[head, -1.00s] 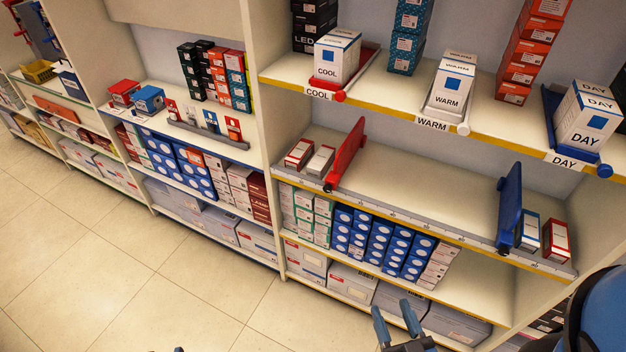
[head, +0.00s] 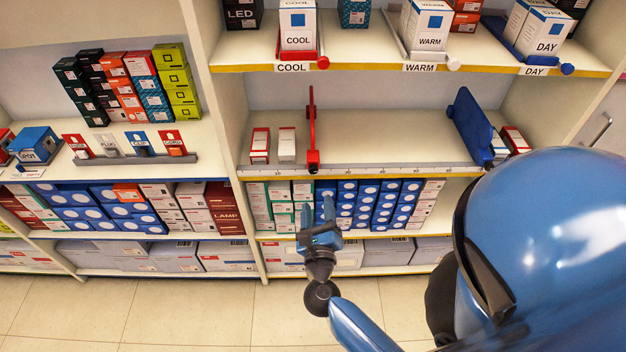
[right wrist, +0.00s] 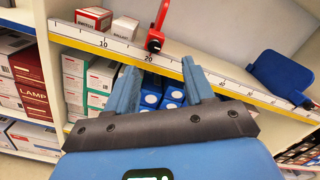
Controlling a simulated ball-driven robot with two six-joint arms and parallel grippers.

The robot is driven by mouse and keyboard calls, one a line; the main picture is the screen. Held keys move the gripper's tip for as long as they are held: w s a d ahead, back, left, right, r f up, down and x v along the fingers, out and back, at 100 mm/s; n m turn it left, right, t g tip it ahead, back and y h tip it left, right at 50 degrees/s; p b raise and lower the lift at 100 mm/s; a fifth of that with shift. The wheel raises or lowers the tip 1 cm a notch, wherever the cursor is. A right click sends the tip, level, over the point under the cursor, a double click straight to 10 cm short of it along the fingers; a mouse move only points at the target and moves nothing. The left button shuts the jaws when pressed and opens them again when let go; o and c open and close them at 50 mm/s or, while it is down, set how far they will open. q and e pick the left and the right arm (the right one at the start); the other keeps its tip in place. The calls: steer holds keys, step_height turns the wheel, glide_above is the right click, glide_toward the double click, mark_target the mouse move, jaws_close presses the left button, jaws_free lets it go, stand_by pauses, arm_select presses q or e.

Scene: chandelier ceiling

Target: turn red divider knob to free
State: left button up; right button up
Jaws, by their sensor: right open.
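The red divider (head: 311,118) stands upright on the middle shelf, edge-on to me. Its red knob (head: 313,157) sits at the front shelf edge, with a dark spot at its lower end. In the right wrist view the knob (right wrist: 155,38) is just beyond the fingers, near the 20 mark of the ruler strip, with a dark round part on its face. My right gripper (head: 318,208) is open and empty, below the knob and apart from it, in front of the lower shelf. It also shows in the right wrist view (right wrist: 158,76). My left gripper is out of view.
A blue divider (head: 471,128) stands farther right on the same shelf. Two small boxes (head: 273,145) stand left of the red divider. The shelf between the dividers is clear. Stacked boxes (head: 365,205) fill the shelf below, behind my gripper.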

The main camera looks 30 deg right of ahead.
mark_target(313, 172)
steer(key=shift+m+g, duration=0.3)
steer(key=shift+m, duration=0.6)
steer(key=x, duration=0.7)
steer(key=f+p+x, duration=0.1)
steer(key=x, duration=0.3)
steer(key=shift+w+a+f, duration=0.1)
steer(key=shift+w+a, duration=0.05)
steer(key=shift+w, duration=0.3)
